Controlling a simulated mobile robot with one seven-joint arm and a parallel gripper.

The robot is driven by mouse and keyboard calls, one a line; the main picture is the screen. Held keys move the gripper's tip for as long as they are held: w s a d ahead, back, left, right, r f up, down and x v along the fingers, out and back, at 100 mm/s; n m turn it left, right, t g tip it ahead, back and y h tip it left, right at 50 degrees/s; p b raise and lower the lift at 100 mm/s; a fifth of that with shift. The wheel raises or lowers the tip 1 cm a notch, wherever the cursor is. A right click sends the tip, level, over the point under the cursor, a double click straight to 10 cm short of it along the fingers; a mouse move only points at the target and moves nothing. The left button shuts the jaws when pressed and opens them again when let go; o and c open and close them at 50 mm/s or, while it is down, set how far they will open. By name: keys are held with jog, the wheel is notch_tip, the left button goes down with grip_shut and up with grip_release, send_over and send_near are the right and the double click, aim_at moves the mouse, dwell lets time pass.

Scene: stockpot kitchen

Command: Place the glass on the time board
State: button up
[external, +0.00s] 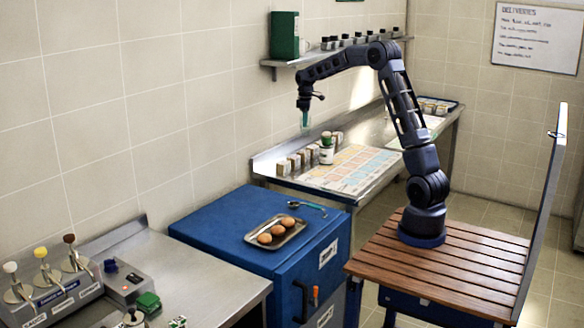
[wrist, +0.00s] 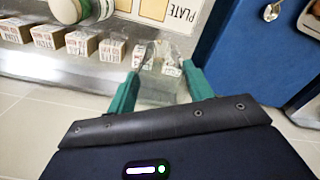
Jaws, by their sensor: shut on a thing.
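My gripper (external: 305,116) hangs in the air near the tiled wall, pointing down, above and left of the far counter. In the wrist view its green fingers (wrist: 158,88) are shut on a clear glass (wrist: 160,88). The glass is see-through, and boxes show through and behind it; it is barely visible in the external view. A printed board with coloured cells (external: 352,168) lies flat on the far steel counter, and looks like the time board. Part of it shows at the top of the wrist view (wrist: 128,7), with the word PLATE. The glass is apart from the board.
Several small boxes (external: 296,161) line the board's left edge, with a green-and-white can (external: 327,154) beside them. A wall shelf (external: 335,55) holds jars and a green canister. A blue cabinet (external: 225,232) bears a tray of eggs (external: 262,242) and a spoon.

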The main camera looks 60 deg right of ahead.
jog(key=s+d+m, duration=0.1)
jog(key=s+d, duration=0.3)
jog(key=d, duration=0.4)
jog(key=s+d+m, duration=0.1)
jog(key=s+d, duration=0.4)
jog(key=d, duration=0.3)
jog(key=shift+d+m, duration=0.3)
jog(key=shift+m, duration=0.1)
jog(key=s+d+m, duration=0.1)
jog(key=s+d, duration=0.3)
jog(key=s+d+m, duration=0.1)
jog(key=s+d, duration=0.8)
jog(key=d, duration=0.1)
jog(key=shift+s+d+m, duration=0.25)
jog(key=shift+s+m, duration=0.1)
jog(key=shift+m, duration=0.05)
jog(key=shift+c, duration=0.2)
jog(key=shift+o, duration=0.2)
jog(key=shift+s+f, duration=0.15)
jog(key=shift+f, duration=0.25)
notch_tip(320, 180, down, 19)
jog(key=shift+f, duration=0.1)
jog(key=shift+f, duration=0.15)
jog(key=o, duration=1)
jog(key=shift+o, duration=0.2)
